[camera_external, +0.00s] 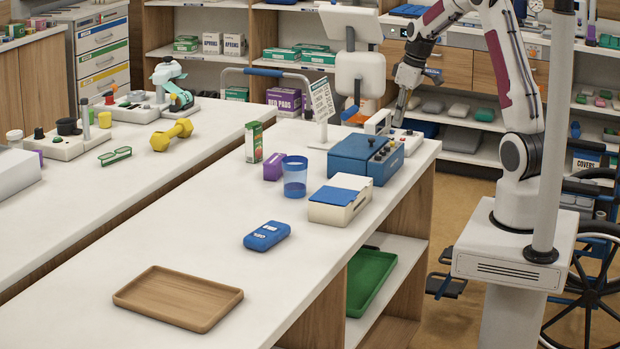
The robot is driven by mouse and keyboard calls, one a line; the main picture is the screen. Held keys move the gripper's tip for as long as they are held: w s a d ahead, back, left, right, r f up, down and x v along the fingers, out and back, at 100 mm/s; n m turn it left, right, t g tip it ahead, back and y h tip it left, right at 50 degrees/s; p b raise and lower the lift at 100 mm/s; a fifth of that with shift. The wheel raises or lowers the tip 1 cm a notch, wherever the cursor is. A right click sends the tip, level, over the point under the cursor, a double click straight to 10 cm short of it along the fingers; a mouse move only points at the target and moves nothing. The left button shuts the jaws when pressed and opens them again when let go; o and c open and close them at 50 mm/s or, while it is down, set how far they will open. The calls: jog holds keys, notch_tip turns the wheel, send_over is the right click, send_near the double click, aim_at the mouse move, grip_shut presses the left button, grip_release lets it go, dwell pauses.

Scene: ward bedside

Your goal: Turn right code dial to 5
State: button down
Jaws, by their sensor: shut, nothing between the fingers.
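A blue box (355,160) with small dark knobs on its top sits at the far right end of the near counter. The knobs are too small to read, and I cannot tell which one is the right code dial or what number it shows. My gripper (398,122) points down just behind the blue box, above a low white device (411,138). Its fingers are shut with nothing between them. I cannot tell whether the fingertips touch anything.
On the near counter (215,232) are a white-and-blue box (333,205), a blue cup (294,185), a blue handheld device (267,236) and a wooden tray (205,318). A sign stand (321,105) and a grey monitor (359,75) stand near my gripper.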

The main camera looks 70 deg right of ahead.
aim_at(392, 153)
jog(key=shift+f, duration=0.1)
jog(key=shift+s+x, duration=0.25)
jog(key=shift+x, duration=0.85)
jog(key=shift+s+x, duration=0.3)
jog(key=shift+x, duration=0.8)
jog(key=shift+s+x, duration=0.25)
jog(key=shift+x, duration=0.85)
jog(key=shift+f, duration=0.2)
jog(key=shift+w, duration=0.1)
jog(key=shift+a, duration=0.7)
jog(key=shift+a, duration=0.25)
jog(key=shift+s+a, duration=0.15)
jog(key=shift+s, duration=0.25)
